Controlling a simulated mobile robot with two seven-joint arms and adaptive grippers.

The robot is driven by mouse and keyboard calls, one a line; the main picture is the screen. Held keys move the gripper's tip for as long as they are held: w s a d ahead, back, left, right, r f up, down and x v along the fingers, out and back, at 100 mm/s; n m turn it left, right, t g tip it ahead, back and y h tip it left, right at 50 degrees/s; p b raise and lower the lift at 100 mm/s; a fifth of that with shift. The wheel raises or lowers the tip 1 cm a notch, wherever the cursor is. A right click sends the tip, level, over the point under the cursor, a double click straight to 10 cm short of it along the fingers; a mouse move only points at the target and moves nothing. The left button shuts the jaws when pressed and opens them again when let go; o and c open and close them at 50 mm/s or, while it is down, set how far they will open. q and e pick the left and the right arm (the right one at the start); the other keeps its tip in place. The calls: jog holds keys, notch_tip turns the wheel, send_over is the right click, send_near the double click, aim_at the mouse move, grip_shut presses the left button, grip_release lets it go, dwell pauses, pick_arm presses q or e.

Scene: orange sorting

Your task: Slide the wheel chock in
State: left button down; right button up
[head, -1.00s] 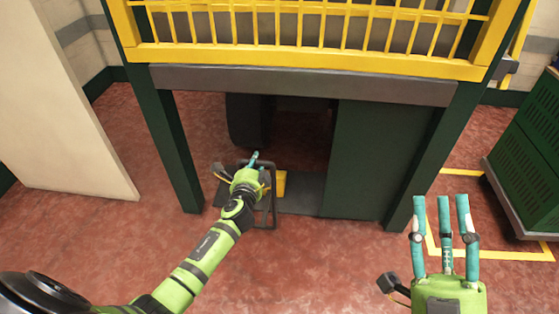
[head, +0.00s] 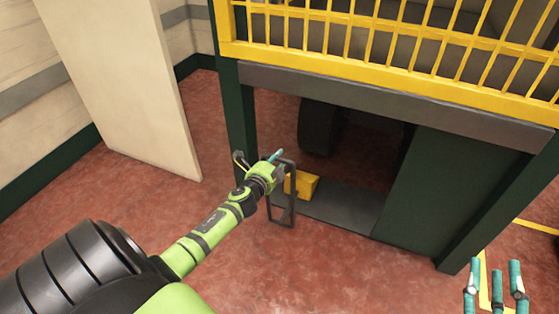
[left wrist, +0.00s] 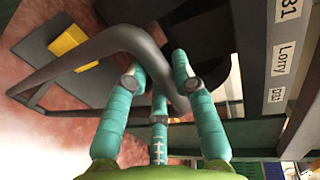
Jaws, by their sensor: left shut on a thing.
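The yellow wheel chock (head: 303,184) rests at the near left part of a dark grey plate, in front of a black wheel (head: 318,127). My left gripper (head: 275,160) is shut on a dark grey bar handle (head: 281,205), a looped frame standing beside the chock. In the left wrist view the handle (left wrist: 95,58) crosses between my teal fingers (left wrist: 158,85), and the chock (left wrist: 73,43) shows beyond it. Whether the handle joins the chock is unclear. My right gripper (head: 497,285) is at the bottom right, fingers spread and empty.
The dark grey plate (head: 340,207) lies under the dark green frame's opening. A green post (head: 241,120) stands left, a green panel (head: 440,180) right, and a grey beam (head: 380,95) with yellow railing above. Red floor in front is clear.

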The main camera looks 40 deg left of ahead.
pick_arm(q)
jog(key=shift+a+r, duration=0.1)
jog(key=shift+a, duration=0.25)
jog(key=c, duration=1)
grip_release()
jog(key=shift+s, duration=0.1)
jog(key=v, duration=1.2)
jog(key=shift+d, duration=0.2)
